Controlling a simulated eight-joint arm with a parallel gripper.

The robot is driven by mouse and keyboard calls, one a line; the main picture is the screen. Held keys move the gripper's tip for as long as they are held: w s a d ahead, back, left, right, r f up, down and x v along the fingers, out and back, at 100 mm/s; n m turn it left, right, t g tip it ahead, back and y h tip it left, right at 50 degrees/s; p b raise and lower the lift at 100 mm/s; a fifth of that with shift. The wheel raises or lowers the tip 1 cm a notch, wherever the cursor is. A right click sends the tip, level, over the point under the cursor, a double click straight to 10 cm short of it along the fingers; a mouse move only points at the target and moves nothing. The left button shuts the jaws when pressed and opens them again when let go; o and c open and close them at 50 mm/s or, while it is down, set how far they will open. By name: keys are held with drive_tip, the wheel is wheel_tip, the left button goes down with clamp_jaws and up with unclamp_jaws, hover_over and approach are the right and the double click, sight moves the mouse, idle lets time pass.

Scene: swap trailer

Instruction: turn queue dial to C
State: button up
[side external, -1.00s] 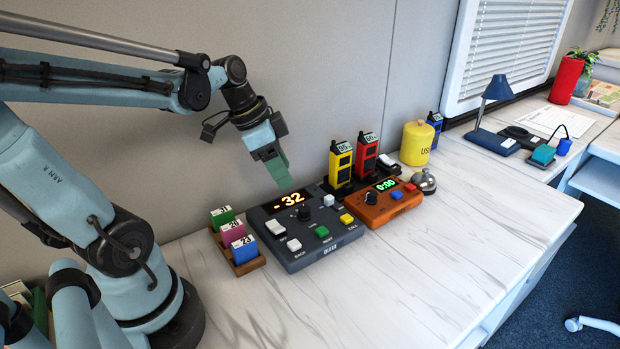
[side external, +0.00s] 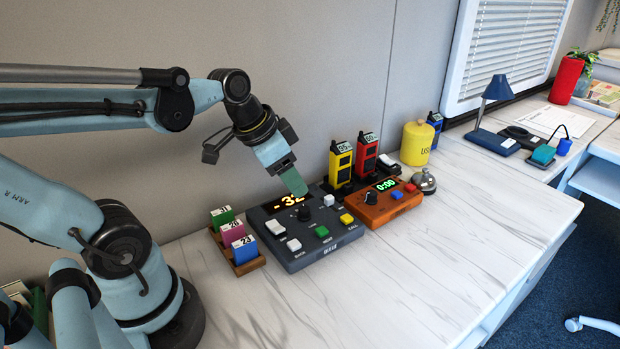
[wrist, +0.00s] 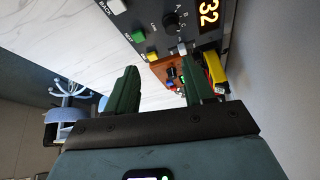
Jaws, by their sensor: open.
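The queue dial is a black round knob (side external: 304,214) on the dark grey queue console (side external: 318,248), just below the orange display (side external: 292,201) that shows 32. In the wrist view the dial (wrist: 170,19) has small white letters beside it, and an A and a C can be made out. The dial's exact pointing direction is too small to tell. My gripper (side external: 293,182) is above the back of the console, over the display and close behind the dial, tilted downward. In the wrist view its two green fingers (wrist: 158,92) are apart with nothing between them.
An orange timer box (side external: 385,209) reading 0:00 adjoins the console on the right. A yellow walkie-talkie (side external: 341,162) and a red one (side external: 367,155) stand behind it. A wooden rack (side external: 247,267) with numbered cards is at left. The counter in front is clear.

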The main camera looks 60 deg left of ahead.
sight(304, 208)
drive_tip(key=shift+w+a+f+n+g+y, duration=0.35)
drive_tip(key=shift+w+f+n+y, duration=0.3)
drive_tip(key=shift+f+n, duration=1.1)
drive_tip(key=shift+w+a+f+n+g+y, duration=0.3)
drive_tip(key=shift+w+f+n+y, duration=0.35)
drive_tip(key=shift+f+n, duration=1.1)
drive_tip(key=shift+w+a+f+n+g+y, duration=0.35)
drive_tip(key=shift+w+f+n, duration=0.45)
drive_tip(key=shift+f+n, duration=0.95)
drive_tip(key=shift+d+r, duration=0.1)
drive_tip(key=shift+r, duration=0.1)
